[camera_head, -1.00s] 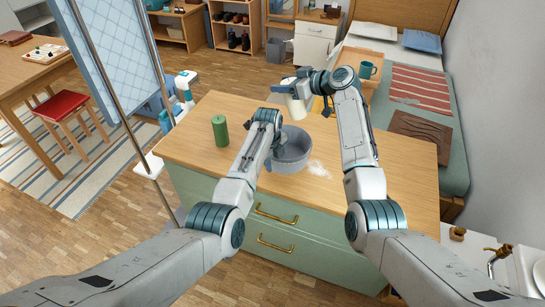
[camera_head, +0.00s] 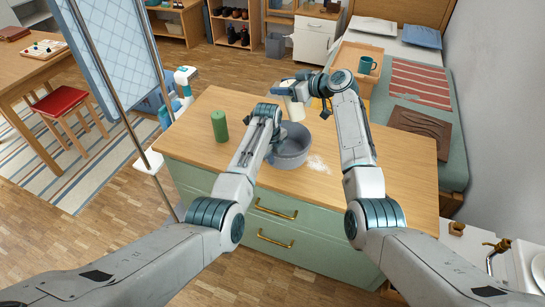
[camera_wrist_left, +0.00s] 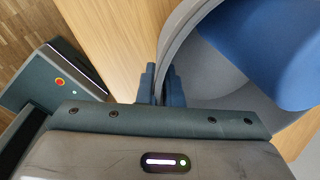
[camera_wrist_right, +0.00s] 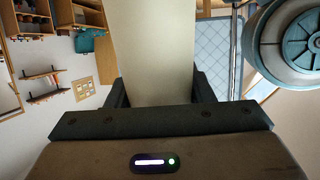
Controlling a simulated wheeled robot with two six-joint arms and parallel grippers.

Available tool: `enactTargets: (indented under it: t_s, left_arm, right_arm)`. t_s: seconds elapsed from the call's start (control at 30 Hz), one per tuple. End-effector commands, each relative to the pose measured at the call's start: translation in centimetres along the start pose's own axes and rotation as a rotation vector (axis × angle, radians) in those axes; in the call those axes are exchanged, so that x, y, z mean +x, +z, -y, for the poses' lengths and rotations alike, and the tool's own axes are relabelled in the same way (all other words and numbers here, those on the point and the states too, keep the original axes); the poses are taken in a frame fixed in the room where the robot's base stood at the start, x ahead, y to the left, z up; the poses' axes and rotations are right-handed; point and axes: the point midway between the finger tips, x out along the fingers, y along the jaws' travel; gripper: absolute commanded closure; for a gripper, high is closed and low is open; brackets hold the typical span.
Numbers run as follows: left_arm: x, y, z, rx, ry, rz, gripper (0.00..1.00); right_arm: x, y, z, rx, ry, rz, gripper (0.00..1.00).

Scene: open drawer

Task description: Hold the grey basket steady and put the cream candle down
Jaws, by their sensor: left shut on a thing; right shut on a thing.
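The grey basket (camera_head: 292,150) stands on the wooden top of the green drawer cabinet. My left gripper (camera_head: 271,145) is shut on its left rim. In the left wrist view the fingers (camera_wrist_left: 166,85) pinch the grey wall (camera_wrist_left: 205,62), and something blue (camera_wrist_left: 275,50) shows inside the basket. The cream candle (camera_head: 293,108) is held upright in my right gripper (camera_head: 289,92), above and behind the basket's far side. In the right wrist view the candle (camera_wrist_right: 155,50) sits between the two fingers (camera_wrist_right: 160,90). The candle's lower end is close to the basket rim; whether they touch cannot be told.
A green candle (camera_head: 219,126) stands on the cabinet top (camera_head: 220,165), left of the basket. A white patch (camera_head: 318,164) lies right of the basket. A yellow item (camera_head: 320,104) is partly hidden behind my right arm. The top's right part is clear.

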Motion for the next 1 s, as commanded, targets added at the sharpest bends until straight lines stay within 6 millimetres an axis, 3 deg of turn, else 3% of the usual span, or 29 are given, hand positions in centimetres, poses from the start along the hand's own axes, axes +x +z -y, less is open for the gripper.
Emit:
enactTargets:
  t_s: [1.0]
  left_arm:
    - [0.1, -0.1, 0.0, 0.001, 0.002, -0.002, 1.0]
  right_arm:
    - [2.5, 6.7, 0.0, 0.001, 0.0, 0.001, 0.83]
